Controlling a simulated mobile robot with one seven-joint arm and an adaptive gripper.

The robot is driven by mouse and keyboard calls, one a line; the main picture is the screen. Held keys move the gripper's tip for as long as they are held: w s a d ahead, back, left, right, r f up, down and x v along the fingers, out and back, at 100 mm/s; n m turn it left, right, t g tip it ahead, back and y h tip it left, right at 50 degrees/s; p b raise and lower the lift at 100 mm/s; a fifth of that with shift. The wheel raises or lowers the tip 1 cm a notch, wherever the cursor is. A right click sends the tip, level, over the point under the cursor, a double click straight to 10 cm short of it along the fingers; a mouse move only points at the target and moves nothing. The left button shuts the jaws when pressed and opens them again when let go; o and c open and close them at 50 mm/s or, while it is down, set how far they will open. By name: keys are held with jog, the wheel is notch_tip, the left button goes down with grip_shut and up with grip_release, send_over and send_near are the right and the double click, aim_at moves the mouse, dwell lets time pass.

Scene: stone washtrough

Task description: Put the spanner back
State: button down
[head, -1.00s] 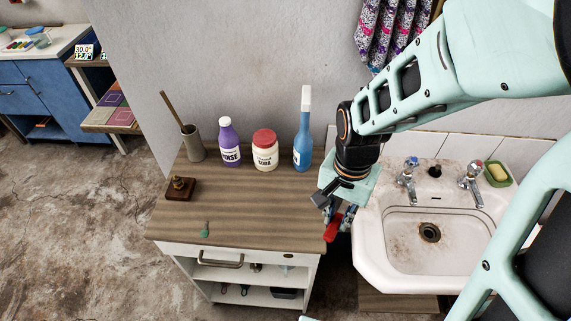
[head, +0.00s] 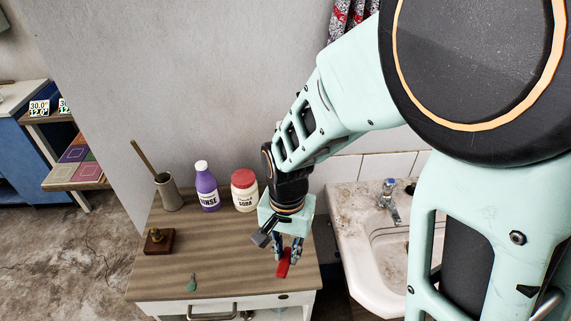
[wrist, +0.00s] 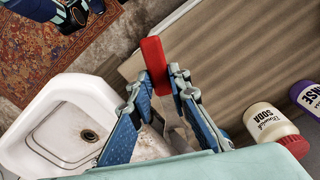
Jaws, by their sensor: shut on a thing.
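My gripper (head: 287,255) is shut on a red-handled tool, which I take to be the spanner (head: 283,268). In the wrist view the red part of the spanner (wrist: 154,58) sticks out between the fingertips. The gripper points down at the right part of the wooden cabinet top (head: 235,262). In the wrist view the red end overlaps the top's edge. I cannot tell whether it touches the wood.
On the cabinet top stand a brush pot (head: 168,192), a purple rinse bottle (head: 207,188), a soda jar (head: 244,192), a small wooden block with brass (head: 158,241) and a small teal thing (head: 192,283). The sink (head: 375,250) is at right. The top's middle is clear.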

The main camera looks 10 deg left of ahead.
jog(key=b, duration=0.4)
send_over(267, 264)
notch_tip(267, 264, down, 7)
jog(key=shift+s+d+r, duration=0.1)
jog(key=shift+r, duration=0.1)
jog(key=shift+a+f+b, duration=0.2)
jog(key=shift+f+b, duration=1.05)
jog(key=shift+f, duration=0.35)
jog(key=shift+f, duration=0.15)
jog(key=c, duration=1.8)
grip_release()
notch_tip(267, 264, up, 12)
jog(key=shift+r+p, duration=0.2)
jog(key=shift+p, duration=0.2)
